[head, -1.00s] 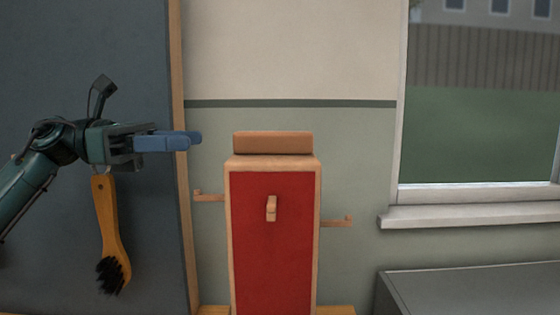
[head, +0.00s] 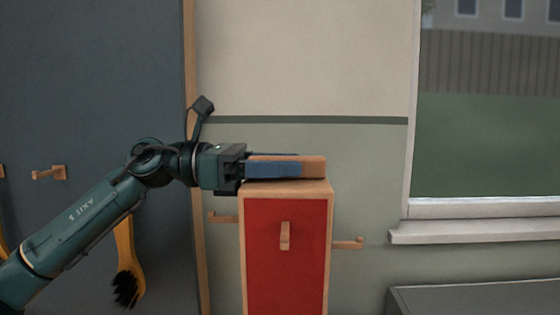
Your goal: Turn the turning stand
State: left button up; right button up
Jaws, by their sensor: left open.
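The turning stand (head: 286,265) is a tall wooden-framed post with a red front panel and wooden hooks on its front and sides. A wooden block (head: 314,167) sits on its top. My left gripper (head: 298,163) comes in from the left at the block's height. One blue finger is in front of the block and the other shows behind it. The gripper is open around the block; whether a finger touches it I cannot tell. My right gripper is out of view.
A dark board with wooden hooks (head: 48,173) stands at the left. A brush (head: 127,275) hangs there, its upper part behind my left arm. A window sill (head: 470,230) and a grey surface (head: 475,300) are at the right.

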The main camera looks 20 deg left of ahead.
pick_arm(q)
grip_shut()
dwell(0.4)
